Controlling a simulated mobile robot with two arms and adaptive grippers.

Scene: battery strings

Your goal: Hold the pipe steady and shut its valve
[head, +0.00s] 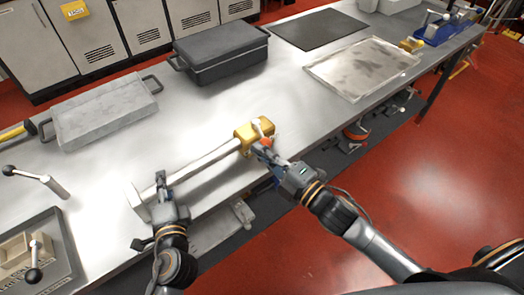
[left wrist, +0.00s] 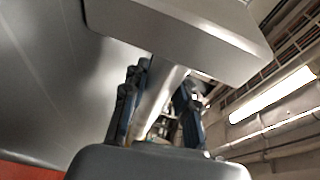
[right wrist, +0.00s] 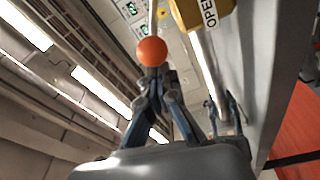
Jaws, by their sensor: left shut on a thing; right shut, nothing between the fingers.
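The light grey pipe (head: 205,161) lies along the bench's front, with a flat end block (head: 137,203) at its left and a yellow valve body (head: 246,132) at its right. My left gripper (head: 162,186) is shut around the pipe near that block; in the left wrist view the pipe (left wrist: 165,88) runs between the fingers.
A dark lidded case (head: 222,55) and a grey lidded tray (head: 105,112) stand behind the pipe. A shallow metal tray (head: 362,69) and black mat (head: 318,30) lie further right. Ball-ended levers (head: 35,262) are at the left. The bench just behind the pipe is clear.

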